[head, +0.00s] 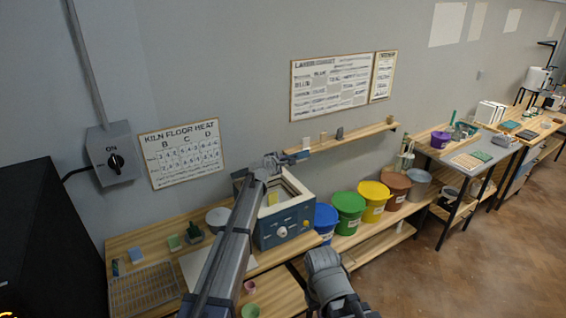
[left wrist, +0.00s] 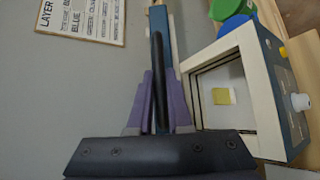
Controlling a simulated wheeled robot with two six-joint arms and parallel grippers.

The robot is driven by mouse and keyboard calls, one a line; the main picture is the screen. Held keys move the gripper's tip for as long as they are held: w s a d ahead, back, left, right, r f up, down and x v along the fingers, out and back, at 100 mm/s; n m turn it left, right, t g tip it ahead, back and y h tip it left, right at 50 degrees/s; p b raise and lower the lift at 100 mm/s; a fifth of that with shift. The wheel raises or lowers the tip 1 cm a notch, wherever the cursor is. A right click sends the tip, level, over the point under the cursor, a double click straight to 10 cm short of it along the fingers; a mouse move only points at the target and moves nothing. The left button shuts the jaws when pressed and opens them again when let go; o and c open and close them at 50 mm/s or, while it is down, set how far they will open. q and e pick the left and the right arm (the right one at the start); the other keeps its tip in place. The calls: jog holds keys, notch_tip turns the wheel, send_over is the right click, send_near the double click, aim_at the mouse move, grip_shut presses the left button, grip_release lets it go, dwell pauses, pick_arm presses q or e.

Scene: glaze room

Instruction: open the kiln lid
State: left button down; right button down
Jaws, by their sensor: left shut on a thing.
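The kiln (head: 286,225) is a blue box with a cream rim and a front dial, on the wooden bench. Its top is uncovered, and a yellow block (head: 272,198) shows inside. The kiln also shows at the right of the left wrist view (left wrist: 262,95). My left gripper (head: 284,159) is above the kiln's back side. In the left wrist view its purple fingers are shut on the raised kiln lid (left wrist: 160,60), a blue and cream panel seen nearly edge-on. My left arm hides part of the lid and kiln in the head view. My right gripper is out of sight.
A wire rack (head: 145,290) lies on the bench at left. Open floor (head: 470,260) lies at right.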

pick_arm(q)
jog(key=c, duration=0.8)
grip_release()
jog(key=shift+c, duration=0.2)
jog(key=shift+s, duration=0.1)
jog(key=p+v, duration=0.3)
jog(key=v, duration=0.4)
jog(key=shift+s, duration=0.3)
jog(key=shift+a+r, duration=0.1)
jog(key=shift+r, duration=0.05)
jog(key=shift+c, duration=0.4)
